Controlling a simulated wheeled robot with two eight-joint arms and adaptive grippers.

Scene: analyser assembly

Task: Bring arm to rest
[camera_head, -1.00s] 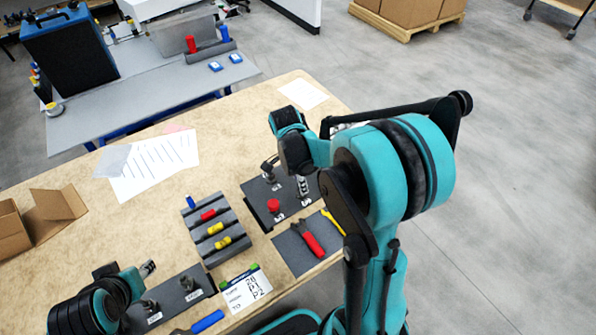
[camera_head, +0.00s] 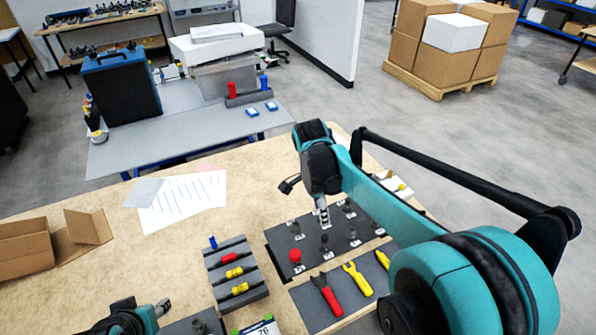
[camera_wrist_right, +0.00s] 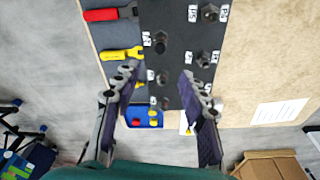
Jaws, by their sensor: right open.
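My right arm reaches in from the lower right of the head view, over the table (camera_head: 270,200). Its gripper (camera_head: 323,214) points down above a dark mat (camera_head: 345,248) bearing several labelled fittings and a red knob (camera_head: 295,256). In the right wrist view the gripper (camera_wrist_right: 161,82) has its fingers spread wide with nothing between them. The fittings lie beyond the fingertips there. My left gripper (camera_head: 162,307) shows only in part at the bottom left edge; its jaws cannot be made out.
A grey rack (camera_head: 237,272) with red and yellow pieces stands left of the mat. Papers (camera_head: 183,203) and an open cardboard box (camera_head: 25,250) are at the left.

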